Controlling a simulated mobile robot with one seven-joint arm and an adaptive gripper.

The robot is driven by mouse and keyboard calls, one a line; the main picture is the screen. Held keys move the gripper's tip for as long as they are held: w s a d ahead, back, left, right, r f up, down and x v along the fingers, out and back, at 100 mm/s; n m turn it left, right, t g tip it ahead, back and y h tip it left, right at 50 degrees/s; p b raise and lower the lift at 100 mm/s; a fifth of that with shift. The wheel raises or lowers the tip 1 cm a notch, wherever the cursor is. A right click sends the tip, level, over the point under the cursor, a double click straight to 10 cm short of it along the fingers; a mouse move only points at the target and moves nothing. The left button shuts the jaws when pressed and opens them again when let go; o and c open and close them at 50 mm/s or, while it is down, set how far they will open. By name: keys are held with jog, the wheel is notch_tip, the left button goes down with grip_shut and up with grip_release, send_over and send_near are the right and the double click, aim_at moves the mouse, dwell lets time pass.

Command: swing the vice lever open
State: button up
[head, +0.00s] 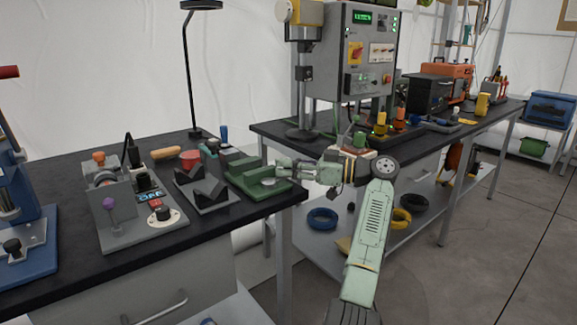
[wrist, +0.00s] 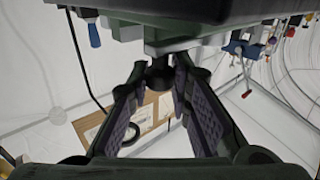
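The green vice (head: 262,184) sits at the right front corner of the near dark bench, a small round pale part on its top. My gripper (head: 284,170) reaches in from the right, at the vice's right end. In the wrist view, my gripper (wrist: 160,85) has its two padded fingers apart. A dark rounded knob (wrist: 158,74) below a grey-green body shows between the fingertips; it looks like part of the vice. I cannot tell whether the fingers touch it. The lever's full shape is hidden behind my gripper in the head view.
A grey block with black V-shaped pieces (head: 205,192) stands left of the vice, and a switch box (head: 135,210) further left. A drill press with a control cabinet (head: 355,55) stands on the bench behind.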

jog(key=o, duration=0.5)
jog(key=shift+a, duration=0.1)
jog(key=v, duration=1.2)
jog(key=shift+w, duration=0.1)
